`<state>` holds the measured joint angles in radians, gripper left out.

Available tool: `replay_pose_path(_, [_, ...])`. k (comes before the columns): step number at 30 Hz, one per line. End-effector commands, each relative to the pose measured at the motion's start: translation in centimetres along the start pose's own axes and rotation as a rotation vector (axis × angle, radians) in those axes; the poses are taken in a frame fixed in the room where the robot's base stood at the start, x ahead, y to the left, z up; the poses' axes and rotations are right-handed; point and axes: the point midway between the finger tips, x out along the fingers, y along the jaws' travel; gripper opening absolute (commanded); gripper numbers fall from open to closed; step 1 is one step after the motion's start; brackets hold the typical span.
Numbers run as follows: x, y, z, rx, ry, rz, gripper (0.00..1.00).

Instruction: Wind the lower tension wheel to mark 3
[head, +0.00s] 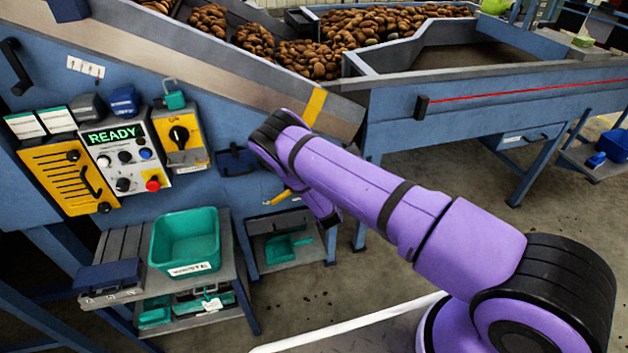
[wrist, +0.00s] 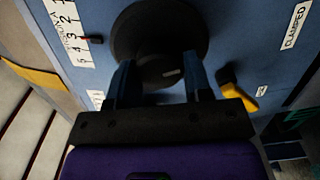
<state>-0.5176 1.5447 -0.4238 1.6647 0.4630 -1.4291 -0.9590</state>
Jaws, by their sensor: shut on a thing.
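A round black wheel (wrist: 160,28) on the blue panel fills the top middle of the wrist view. A white scale (wrist: 70,32) with numbered marks stands left of the wheel. Its small red pointer (wrist: 92,38) lies close to marks 3 and 4; I cannot tell exactly where between them. In the head view my arm hides the wheel and the fingertips. Only one wheel shows, so the views do not tell whether it is the lower one.
A yellow-handled lever (wrist: 238,92) sits right of the wheel, close to my finger, with a CLAMPED label (wrist: 296,25) beyond it. In the head view, a control box reading READY (head: 112,137) and a teal bin (head: 186,242) stand to the left.

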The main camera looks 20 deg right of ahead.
Motion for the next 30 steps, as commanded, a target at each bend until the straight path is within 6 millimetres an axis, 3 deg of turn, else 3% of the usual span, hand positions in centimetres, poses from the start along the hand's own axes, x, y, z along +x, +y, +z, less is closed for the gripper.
replay_pose_path(14, [-0.1,-0.1,0.0,-0.011,0.000,-0.003,0.22])
replay_pose_path(15, [-0.1,-0.1,0.0,-0.011,0.000,-0.003,0.55])
replay_pose_path(17, [-0.1,-0.1,0.0,-0.011,0.000,-0.003,0.69])
replay_pose_path(26, [-0.1,-0.1,0.0,-0.011,0.000,-0.001,0.71])
replay_pose_path(30, [-1.1,-0.1,0.0,-0.012,-0.001,-0.003,0.71])
